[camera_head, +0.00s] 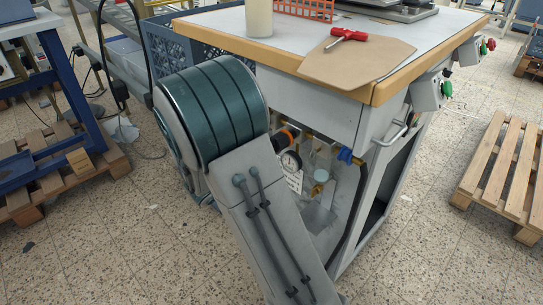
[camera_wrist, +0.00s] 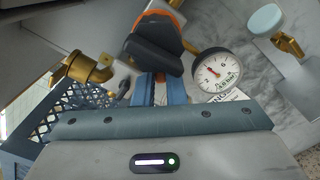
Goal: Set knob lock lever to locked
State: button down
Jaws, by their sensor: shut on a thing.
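An orange knob part (camera_wrist: 168,14) shows at the top of the wrist view, on the machine's pipework. The head view shows the orange part (camera_head: 287,138) beside the pressure gauge, partly behind my arm. In the head view my gripper is hidden behind my arm.
A round pressure gauge (camera_wrist: 216,70) sits just right of my fingers. A brass elbow (camera_wrist: 88,68) is at the left, and a pale blue-capped brass fitting (camera_wrist: 267,20) at the far right. A blue crate (camera_wrist: 75,115) is at the lower left. The worktable (camera_head: 240,32) overhangs this area.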

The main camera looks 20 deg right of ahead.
jog(key=shift+w+a+r+m+b, duration=0.1)
jog(key=shift+w+r+m+b, duration=0.15)
jog(key=shift+m+b, duration=0.7)
jog(key=shift+w+a+r+m+b, duration=0.1)
jog(key=shift+r+m+b, duration=0.15)
jog(key=shift+m+b, duration=0.65)
jog(key=shift+m, duration=0.25)
jog(key=c, duration=1.5)
grip_release()
jog(key=shift+r, duration=0.1)
jog(key=p+v, duration=0.3)
jog(key=v, duration=1.1)
jog(key=shift+d+p, duration=0.1)
jog(key=shift+p, duration=0.25)
jog(key=shift+r, duration=0.1)
